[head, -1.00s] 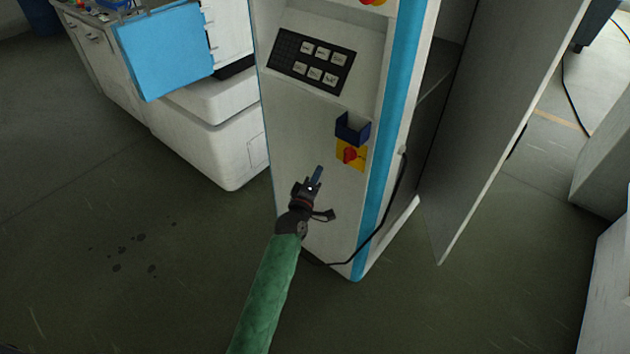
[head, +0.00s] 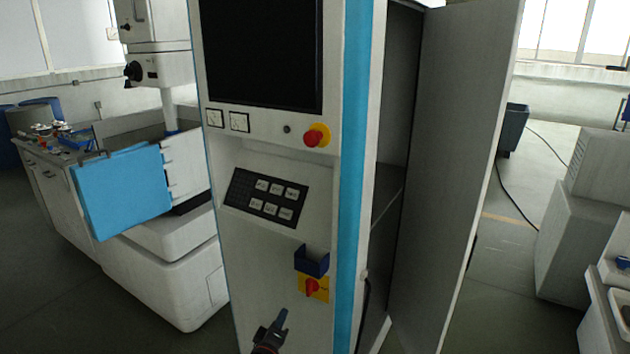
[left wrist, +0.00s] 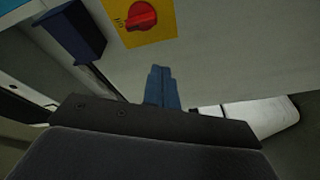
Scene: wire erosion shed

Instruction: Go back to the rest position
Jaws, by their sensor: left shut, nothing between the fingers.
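My left gripper (head: 280,321) is at the bottom of the head view, in front of the lower front panel of the white and blue control cabinet (head: 262,180). Its blue fingers (left wrist: 161,88) are together and empty in the left wrist view. A red rotary switch on a yellow plate (head: 314,288) is up and to the right of the gripper, and apart from it. The switch also shows at the top of the left wrist view (left wrist: 141,15). A dark blue box (head: 312,260) sits just above the switch. My right gripper is not in view.
The cabinet's grey door (head: 459,150) stands open on the right. A keypad (head: 266,198) and a red emergency button (head: 317,136) are on the cabinet front. A white machine with a blue panel (head: 122,190) stands left. Floor is free at right (head: 500,270).

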